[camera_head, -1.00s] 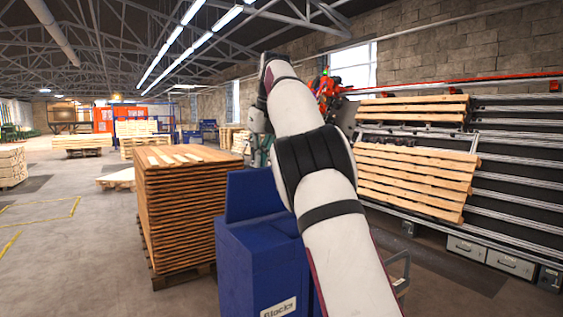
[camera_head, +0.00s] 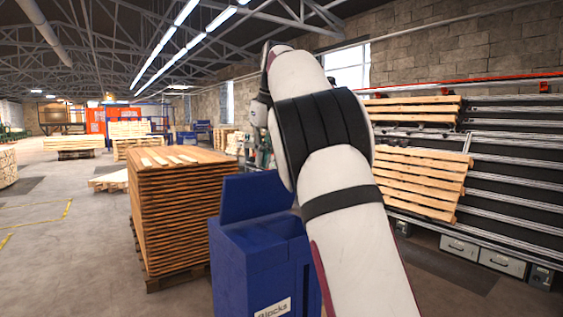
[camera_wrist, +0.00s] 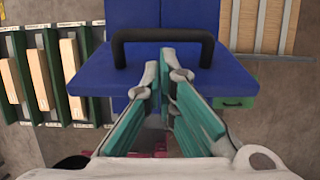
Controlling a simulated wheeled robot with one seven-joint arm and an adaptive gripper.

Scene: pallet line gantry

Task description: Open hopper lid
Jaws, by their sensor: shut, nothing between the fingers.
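The blue hopper (camera_head: 250,265), with a white label on its front, stands at the lower middle of the head view, partly behind my arm. A blue panel (camera_head: 248,196) stands upright at its back; I cannot tell if this is the lid. The wrist view shows blue surfaces (camera_wrist: 215,78) with a black bar handle (camera_wrist: 165,36) across them. My gripper (camera_wrist: 163,70) is shut and empty, its teal fingers pointing towards the handle. The fingertips lie close to the bar in the picture; contact cannot be told. In the head view the gripper is mostly hidden by my arm.
A tall stack of wooden boards (camera_head: 180,215) on a pallet stands just left of the hopper. Slatted wooden pallets (camera_head: 425,180) lean on a rail rack (camera_head: 515,190) at right. The wrist view shows a green box (camera_wrist: 235,101) beside the blue surface. Floor at left is open.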

